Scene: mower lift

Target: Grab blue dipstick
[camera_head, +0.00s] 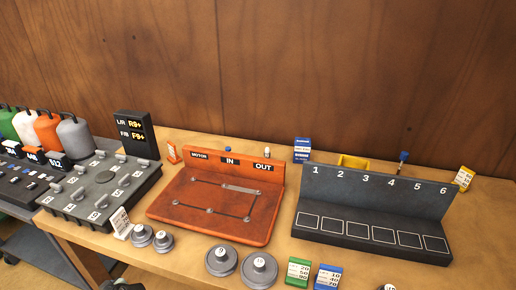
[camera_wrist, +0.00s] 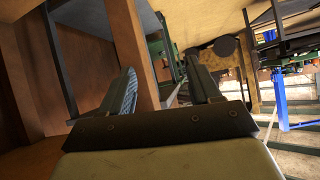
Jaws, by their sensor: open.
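A small blue-topped stick (camera_head: 403,157) pokes up behind the black board numbered 1 to 6 (camera_head: 377,190), near the number 5. It looks like the blue dipstick, but its lower part is hidden by the board. Another small blue top (camera_head: 228,149) shows behind the orange board (camera_head: 222,202), too small to identify. My gripper (camera_wrist: 162,90) shows in the wrist view with its two fingers spread apart and nothing between them.
A yellow bin (camera_head: 354,162) and a blue box (camera_head: 302,149) stand behind the boards. Round grey weights (camera_head: 259,270) and green and blue cards lie at the front of the wooden table. In the wrist view, a wooden post (camera_wrist: 133,50) stands beyond my fingers.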

